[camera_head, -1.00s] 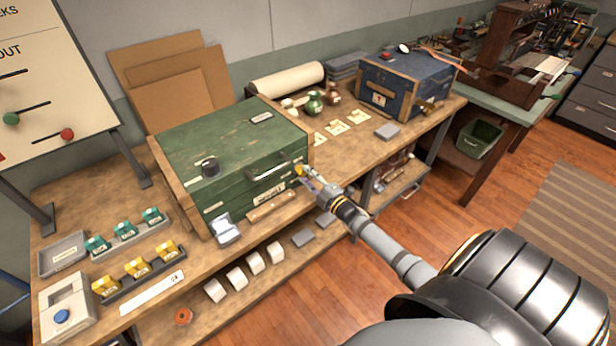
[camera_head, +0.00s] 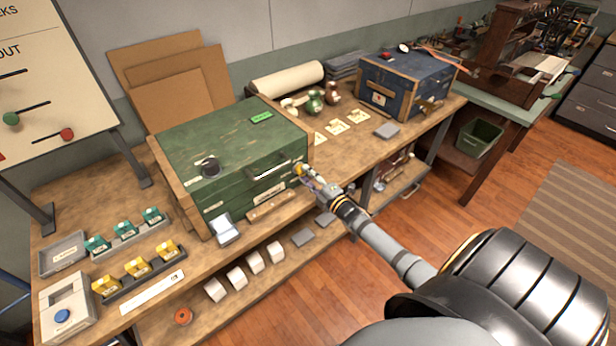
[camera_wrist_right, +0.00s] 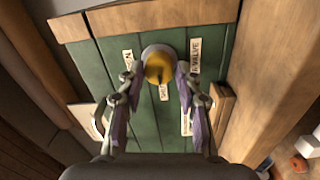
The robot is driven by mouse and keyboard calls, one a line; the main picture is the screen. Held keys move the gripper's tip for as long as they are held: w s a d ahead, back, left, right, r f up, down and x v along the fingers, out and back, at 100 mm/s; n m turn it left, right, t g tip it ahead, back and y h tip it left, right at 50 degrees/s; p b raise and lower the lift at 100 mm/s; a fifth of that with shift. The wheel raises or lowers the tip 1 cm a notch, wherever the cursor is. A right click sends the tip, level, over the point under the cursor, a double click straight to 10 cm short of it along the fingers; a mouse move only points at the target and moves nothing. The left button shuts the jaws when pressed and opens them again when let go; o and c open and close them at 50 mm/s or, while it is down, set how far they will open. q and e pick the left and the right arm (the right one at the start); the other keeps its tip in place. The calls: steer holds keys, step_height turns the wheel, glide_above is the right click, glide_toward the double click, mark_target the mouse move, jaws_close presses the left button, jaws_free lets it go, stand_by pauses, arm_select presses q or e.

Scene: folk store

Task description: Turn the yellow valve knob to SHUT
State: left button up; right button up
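The yellow valve knob (camera_wrist_right: 157,69) sits on a round grey base on the green chest's front panel in the right wrist view. In the head view the right gripper (camera_head: 304,176) is at the right end of the front of the green chest (camera_head: 235,150). The left gripper is not in view.
A blue chest (camera_head: 408,85) stands farther right. The wooden floor in front of the bench is clear.

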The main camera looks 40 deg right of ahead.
steer(key=shift+o, duration=1.4)
steer(key=shift+s, duration=0.1)
steer(key=s, duration=1.1)
steer(key=shift+s+d, duration=0.4)
steer(key=shift+d, duration=0.05)
steer(key=shift+f, duration=0.1)
steer(key=shift+f, duration=0.1)
steer(key=s+d+f+m+g+h, duration=0.15)
steer(key=s+f+m+g, duration=0.35)
steer(key=f, duration=0.8)
steer(key=s+d+f+m+g+h, duration=0.1)
steer(key=s+f+m+g+h, duration=0.2)
steer(key=s+f, duration=0.7)
steer(key=s+a+f+m+g+y, duration=0.1)
steer(key=s+a+f+m+g, duration=0.3)
steer(key=s+f, duration=0.5)
steer(key=s+a+f+m+g+y, duration=0.1)
steer(key=s+a+f+m+g, duration=0.4)
steer(key=s+a+f, duration=0.3)
steer(key=s+f, duration=0.2)
steer(key=s, duration=0.2)
steer(key=shift+a+f, duration=0.3)
steer(key=shift+a, duration=0.05)
